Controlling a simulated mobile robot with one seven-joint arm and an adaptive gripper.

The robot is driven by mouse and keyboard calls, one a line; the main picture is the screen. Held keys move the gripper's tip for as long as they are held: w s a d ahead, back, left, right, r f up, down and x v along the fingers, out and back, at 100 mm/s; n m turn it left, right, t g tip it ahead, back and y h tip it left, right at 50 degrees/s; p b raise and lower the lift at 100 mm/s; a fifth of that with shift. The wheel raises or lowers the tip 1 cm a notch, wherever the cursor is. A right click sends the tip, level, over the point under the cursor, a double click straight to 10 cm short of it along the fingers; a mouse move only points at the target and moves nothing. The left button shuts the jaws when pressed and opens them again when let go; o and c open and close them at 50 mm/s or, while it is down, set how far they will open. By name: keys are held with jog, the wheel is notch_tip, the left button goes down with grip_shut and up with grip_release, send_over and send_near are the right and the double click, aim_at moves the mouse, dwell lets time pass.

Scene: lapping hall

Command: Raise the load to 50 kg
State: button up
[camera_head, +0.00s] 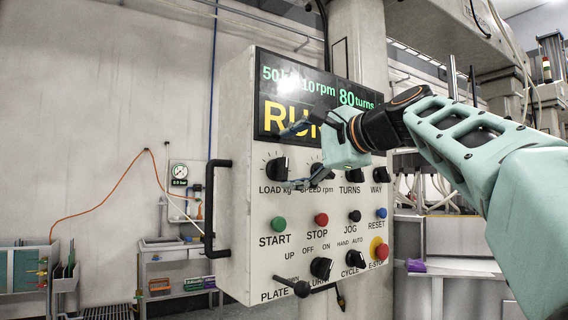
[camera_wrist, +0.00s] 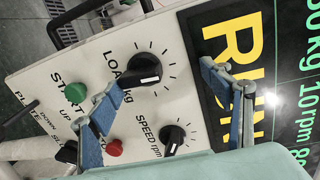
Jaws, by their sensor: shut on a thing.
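The LOAD kg knob (camera_head: 277,169) is a black pointer knob at the upper left of the control panel's knob row. It also shows in the wrist view (camera_wrist: 143,69). The display (camera_head: 310,100) reads 50 kg, 10 rpm, 80 turns, with RUN in large yellow letters. My gripper (camera_head: 282,158) is at the LOAD knob, one blue finger above and one below it in the head view. In the wrist view its fingers (camera_wrist: 158,82) lie on either side of the knob; contact at the fingertips is not clear. My gripper partly covers RUN and the SPEED knob (camera_head: 317,169).
The panel (camera_head: 240,150) also carries TURNS (camera_head: 350,175) and WAY knobs, a green START button (camera_head: 278,224), a red STOP button (camera_head: 321,219) and a red E-STOP (camera_head: 381,251). A black handle (camera_head: 210,210) runs down its left edge. A trolley (camera_head: 180,265) stands behind at left.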

jog(key=b+v, duration=0.2)
jog(key=v, duration=0.7)
jog(key=shift+s+a+r, duration=0.25)
jog(key=shift+s+r, duration=0.1)
jog(key=shift+r, duration=0.05)
dwell(0.6)
